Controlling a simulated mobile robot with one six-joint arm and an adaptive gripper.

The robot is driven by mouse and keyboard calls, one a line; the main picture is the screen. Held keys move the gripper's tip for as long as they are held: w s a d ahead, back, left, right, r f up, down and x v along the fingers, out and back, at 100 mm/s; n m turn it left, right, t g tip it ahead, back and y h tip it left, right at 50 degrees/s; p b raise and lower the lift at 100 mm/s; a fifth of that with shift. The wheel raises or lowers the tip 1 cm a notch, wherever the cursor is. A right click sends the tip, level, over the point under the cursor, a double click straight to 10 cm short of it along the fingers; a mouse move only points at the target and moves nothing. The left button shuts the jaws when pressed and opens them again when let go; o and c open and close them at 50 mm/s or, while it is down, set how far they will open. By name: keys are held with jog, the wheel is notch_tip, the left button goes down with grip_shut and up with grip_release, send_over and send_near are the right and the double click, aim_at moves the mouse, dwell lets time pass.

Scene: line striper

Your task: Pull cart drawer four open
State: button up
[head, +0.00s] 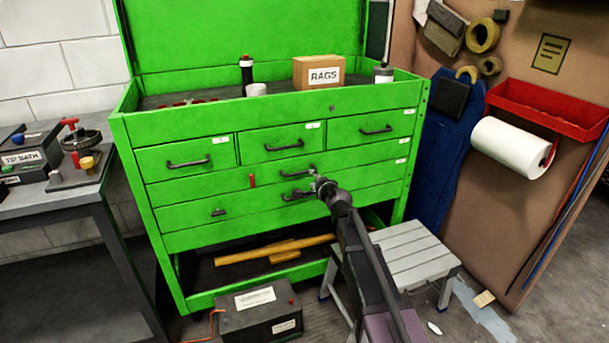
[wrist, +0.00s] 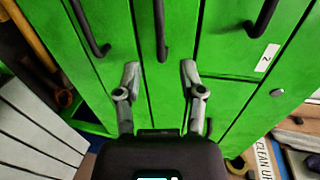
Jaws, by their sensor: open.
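The green cart (head: 195,241) stands ahead with its drawers looking shut. Drawer four (head: 365,162) seems to be the upper long drawer under the row of three; its label is too small to read. Its dark bar handle (head: 294,173) also shows as the middle handle in the wrist view (wrist: 161,30). A second handle (head: 296,196) is just below it, at left in the wrist view (wrist: 88,28). My gripper (head: 318,183) is open and empty close to the drawer front. In the wrist view, its fingertips (wrist: 160,68) lie either side of the line of the middle handle, with contact unclear.
A grey step stool (head: 412,254) stands right of the cart under my arm. A dark box (head: 258,313) lies on the floor in front. A red clip-like piece (head: 252,181) is on the drawer front. A grey workbench (head: 50,205) stands at left.

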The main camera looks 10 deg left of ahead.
aim_at(305, 172)
jog(key=b+x, duration=0.1)
jog(key=x, duration=0.7)
jog(key=shift+w, duration=0.1)
grip_shut()
